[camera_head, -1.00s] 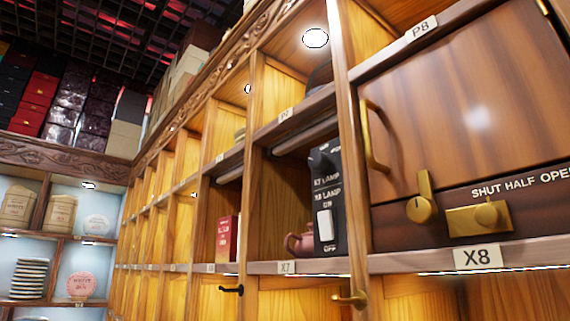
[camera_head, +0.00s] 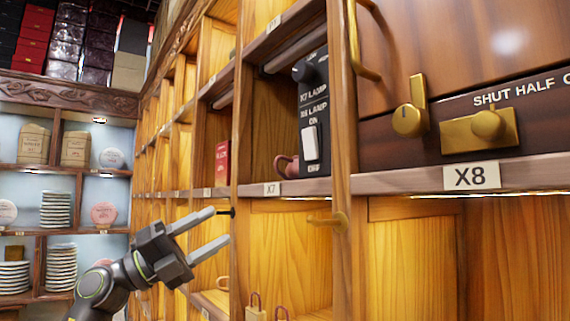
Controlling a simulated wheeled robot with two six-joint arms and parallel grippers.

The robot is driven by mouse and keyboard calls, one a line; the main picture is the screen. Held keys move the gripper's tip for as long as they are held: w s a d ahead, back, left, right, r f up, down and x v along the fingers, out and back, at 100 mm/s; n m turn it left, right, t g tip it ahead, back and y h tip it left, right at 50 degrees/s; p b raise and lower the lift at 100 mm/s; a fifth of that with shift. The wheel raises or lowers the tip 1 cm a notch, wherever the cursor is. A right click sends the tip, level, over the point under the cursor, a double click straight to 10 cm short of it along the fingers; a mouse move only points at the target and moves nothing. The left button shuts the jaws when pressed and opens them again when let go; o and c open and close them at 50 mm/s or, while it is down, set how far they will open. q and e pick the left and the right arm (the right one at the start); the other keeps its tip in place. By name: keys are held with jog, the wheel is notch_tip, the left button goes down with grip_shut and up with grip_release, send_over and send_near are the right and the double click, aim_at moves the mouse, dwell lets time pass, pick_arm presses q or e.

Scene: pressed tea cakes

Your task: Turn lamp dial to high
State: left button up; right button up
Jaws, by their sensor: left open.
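A black lamp panel (camera_head: 309,165) stands in the X7 compartment against its right side. A dark round dial (camera_head: 308,70) is at its top, above the words X7 LAMP; its setting is too small to read. Below is a white rocker switch (camera_head: 311,142) marked X8 LAMP, ON and OFF. My left gripper (camera_head: 221,225) is open and empty, left of and lower than the panel, with its fingers pointing right. It appears apart from the panel. My right gripper is not in view.
A brown cabinet front with a brass lever (camera_head: 411,116) and a brass slider plate (camera_head: 480,130) is to the right. A shelf edge (camera_head: 400,180) and brass hook (camera_head: 327,220) stick out below.

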pick_arm(q)
jog(key=s+d+r+m+g+y, duration=0.1)
jog(key=s+d+r+m+y, duration=0.15)
jog(key=s+r, duration=0.4)
jog(key=s+d+r+m+g+y, duration=0.1)
jog(key=s+r+m+y, duration=0.1)
jog(key=s+r+m, duration=0.4)
jog(key=n+t+y, duration=0.3)
jog(key=t+y, duration=0.1)
jog(key=t, duration=0.2)
send_near(298, 71)
jog(key=shift+m, duration=0.25)
jog(key=p+x, duration=0.7)
jog(key=x, duration=0.1)
jog(key=shift+r+p, duration=0.1)
jog(key=shift+p, duration=0.3)
jog(key=shift+w+d, duration=0.25)
jog(key=shift+d, duration=0.15)
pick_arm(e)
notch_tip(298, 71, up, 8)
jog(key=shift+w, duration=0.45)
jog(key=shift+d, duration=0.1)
pick_arm(q)
jog(key=c, duration=1)
jog(key=shift+o, duration=0.2)
